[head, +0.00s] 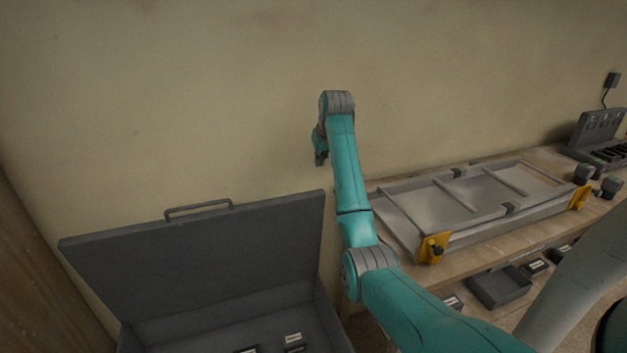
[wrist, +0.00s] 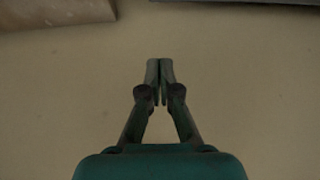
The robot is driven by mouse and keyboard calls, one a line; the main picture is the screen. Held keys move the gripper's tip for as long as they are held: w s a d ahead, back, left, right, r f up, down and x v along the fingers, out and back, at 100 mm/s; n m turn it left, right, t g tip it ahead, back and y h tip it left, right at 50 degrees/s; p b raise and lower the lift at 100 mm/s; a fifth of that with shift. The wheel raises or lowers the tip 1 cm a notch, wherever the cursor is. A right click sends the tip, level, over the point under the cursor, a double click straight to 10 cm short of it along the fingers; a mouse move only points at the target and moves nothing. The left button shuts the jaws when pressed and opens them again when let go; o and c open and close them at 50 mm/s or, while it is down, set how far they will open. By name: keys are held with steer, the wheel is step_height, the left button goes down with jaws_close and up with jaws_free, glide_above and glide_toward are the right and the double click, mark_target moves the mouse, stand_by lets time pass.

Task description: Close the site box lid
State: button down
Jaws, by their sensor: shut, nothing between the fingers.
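The site box (head: 322,318) is a dark grey box at the lower left of the head view. Its lid (head: 190,258) stands open, tilted up, with a bar handle (head: 198,208) on its upper edge. My gripper (head: 320,158) is above and just right of the lid's upper right corner, in front of the plain wall and apart from the lid. It is small and partly hidden by my wrist in that view. In the wrist view my gripper (wrist: 159,66) shows its fingertips together with nothing between them. The lid cannot be made out for certain there.
Small labelled items (head: 293,338) lie inside the box. A wooden bench (head: 465,262) to the right carries a grey framed tray (head: 470,205) with yellow corner clamps. A small dark bin (head: 498,288) sits below. The wall in front of my gripper is bare.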

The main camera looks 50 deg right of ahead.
steer(key=x, duration=0.9)
steer(key=shift+w+d+f, duration=0.25)
steer(key=shift+w+f, duration=0.05)
steer(key=shift+s+a+f, duration=0.1)
steer(key=shift+s+a, duration=0.45)
steer(key=shift+s, duration=0.3)
steer(key=shift+s+a+f, duration=0.15)
steer(key=shift+s+a, duration=0.45)
steer(key=shift+s, duration=0.25)
